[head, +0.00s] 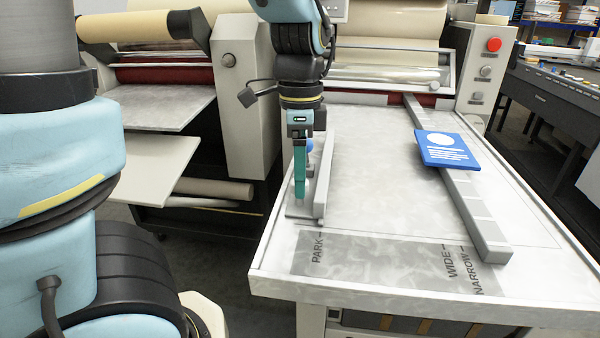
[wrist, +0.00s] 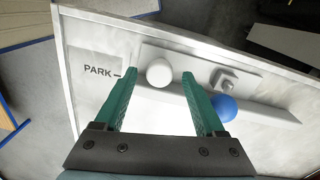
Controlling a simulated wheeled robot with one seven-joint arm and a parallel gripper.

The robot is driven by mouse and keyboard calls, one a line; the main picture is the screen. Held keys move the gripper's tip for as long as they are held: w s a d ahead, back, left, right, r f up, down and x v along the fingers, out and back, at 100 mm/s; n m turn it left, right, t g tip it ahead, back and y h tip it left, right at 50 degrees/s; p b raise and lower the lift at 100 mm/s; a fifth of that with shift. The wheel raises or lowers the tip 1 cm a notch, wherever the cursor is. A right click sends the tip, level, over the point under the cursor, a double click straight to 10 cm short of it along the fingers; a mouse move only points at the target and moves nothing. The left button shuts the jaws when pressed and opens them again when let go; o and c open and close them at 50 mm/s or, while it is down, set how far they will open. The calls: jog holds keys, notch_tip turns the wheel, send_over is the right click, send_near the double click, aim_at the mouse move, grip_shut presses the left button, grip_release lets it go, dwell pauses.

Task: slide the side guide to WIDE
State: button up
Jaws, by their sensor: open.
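The side guide (head: 322,180) is a grey rail with a flat base plate at the left of the feed table, near the PARK mark (head: 318,248). In the wrist view the guide's plate (wrist: 200,62) carries a white round knob (wrist: 159,72), a grey square fitting (wrist: 228,80) and a blue ball knob (wrist: 223,108). My gripper (head: 301,188) is over the plate with green fingers apart. In the wrist view the white knob appears between my fingertips (wrist: 159,70), and the blue knob lies beside the right finger. The WIDE mark (head: 450,264) is at the front right.
A second grey bar (head: 463,195) runs along the table's right side, ending near the NARROW mark (head: 481,279). A blue printed booklet (head: 447,150) lies across it. The table (head: 385,190) is bare between guide and bar. A red button (head: 493,45) is at the back right.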

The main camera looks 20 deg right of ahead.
jog(key=shift+f, duration=0.35)
jog(key=shift+c, duration=0.4)
grip_shut()
dwell(0.9)
